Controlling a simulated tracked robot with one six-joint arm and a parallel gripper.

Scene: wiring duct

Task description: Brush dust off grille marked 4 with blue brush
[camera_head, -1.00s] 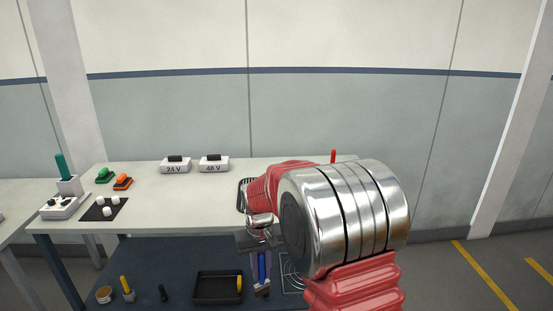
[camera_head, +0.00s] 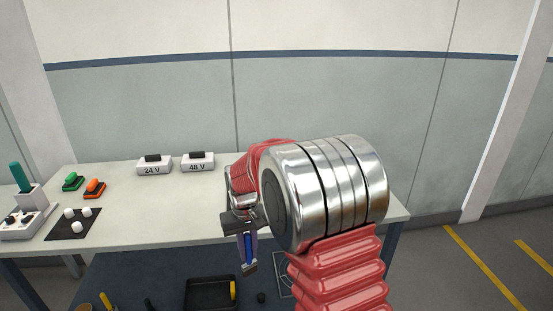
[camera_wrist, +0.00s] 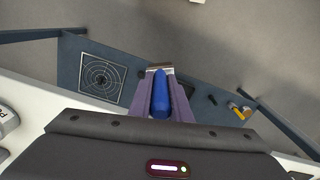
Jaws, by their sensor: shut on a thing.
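My gripper (camera_head: 246,232) is shut on the blue brush (camera_head: 248,249), in front of the bench's front edge in the head view. The brush hangs down with its brownish end (camera_head: 250,268) lowest. In the wrist view the blue handle (camera_wrist: 160,98) lies between the purple fingers of my gripper (camera_wrist: 160,92). I cannot make out a grille marked 4 or any dust; my arm covers the right part of the bench top.
The white bench (camera_head: 150,215) carries boxes marked 24 V (camera_head: 154,169) and 48 V (camera_head: 198,164), plus green (camera_head: 73,181) and orange (camera_head: 95,188) tools. On the low blue shelf (camera_head: 140,270) stand a black tray (camera_head: 206,294) and a target plate (camera_wrist: 102,77).

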